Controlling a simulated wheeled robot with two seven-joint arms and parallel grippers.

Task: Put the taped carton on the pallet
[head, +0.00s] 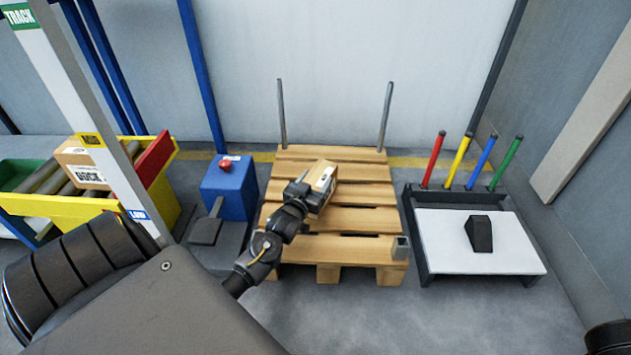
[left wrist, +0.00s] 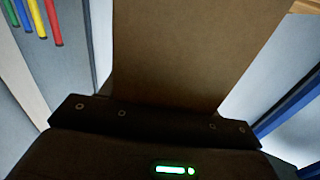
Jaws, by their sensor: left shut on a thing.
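A brown carton (head: 325,178) with a pale strip or label on its face is over the middle of the wooden pallet (head: 345,248). My left gripper (head: 302,192) is shut on this carton at its left side. In the left wrist view the carton's plain brown face (left wrist: 190,50) rises from the dark gripper (left wrist: 150,122) and fills the middle. The carton looks tilted in the head view. I cannot tell whether it touches the slats.
Two metal posts (head: 282,112) stand at the pallet's back, and a short metal post (head: 401,248) at its front right corner. Another carton (head: 80,160) sits on the yellow roller conveyor at left. A blue box with a red button (head: 229,188) and a white-topped rack (head: 450,255) flank the pallet.

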